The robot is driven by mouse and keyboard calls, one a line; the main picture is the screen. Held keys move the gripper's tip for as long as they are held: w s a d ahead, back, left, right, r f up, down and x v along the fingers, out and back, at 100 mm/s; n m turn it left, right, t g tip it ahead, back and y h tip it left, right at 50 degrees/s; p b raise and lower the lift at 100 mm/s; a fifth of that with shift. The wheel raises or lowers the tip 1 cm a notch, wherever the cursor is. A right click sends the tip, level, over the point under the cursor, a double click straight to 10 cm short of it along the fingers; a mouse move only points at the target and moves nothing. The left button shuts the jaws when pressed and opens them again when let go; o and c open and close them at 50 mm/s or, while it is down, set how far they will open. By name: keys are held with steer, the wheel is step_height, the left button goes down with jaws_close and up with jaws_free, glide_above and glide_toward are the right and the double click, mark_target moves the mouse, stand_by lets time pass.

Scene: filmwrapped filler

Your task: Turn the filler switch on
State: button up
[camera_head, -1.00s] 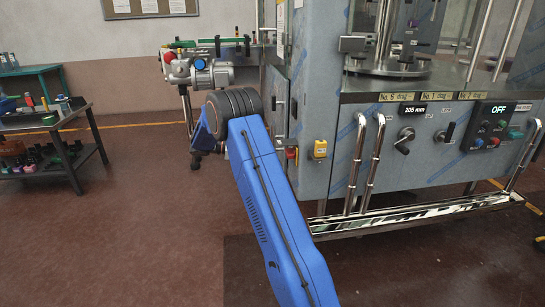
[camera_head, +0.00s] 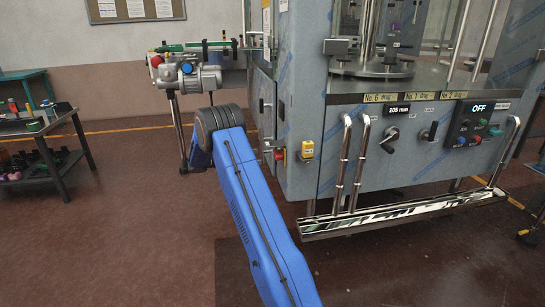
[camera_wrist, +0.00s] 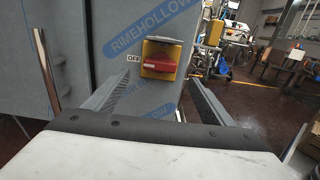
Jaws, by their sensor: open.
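The filler switch (camera_wrist: 160,60) is in the wrist view, a red handle on a yellow plate on the film-wrapped cabinet side. Its red handle (camera_wrist: 158,65) lies roughly horizontal, with an OFF label to its left. My gripper (camera_wrist: 160,84) is open, its two grey fingers on either side and below the switch in the picture. I cannot tell whether either finger touches the cabinet.
The filler cabinet (camera_head: 345,170) has steel rails (camera_head: 340,165) and a panel (camera_head: 478,122) whose display reads OFF. A yellow box (camera_head: 307,149) sits on its front. A motor and conveyor (camera_head: 195,78) stand behind my arm. A tool bench (camera_head: 45,140) is at left, with open floor between.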

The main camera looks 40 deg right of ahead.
mark_target(278, 155)
steer(key=x, duration=0.9)
steer(key=shift+s+d, duration=0.2)
steer(key=shift+c, duration=0.4)
steer(key=c, duration=1)
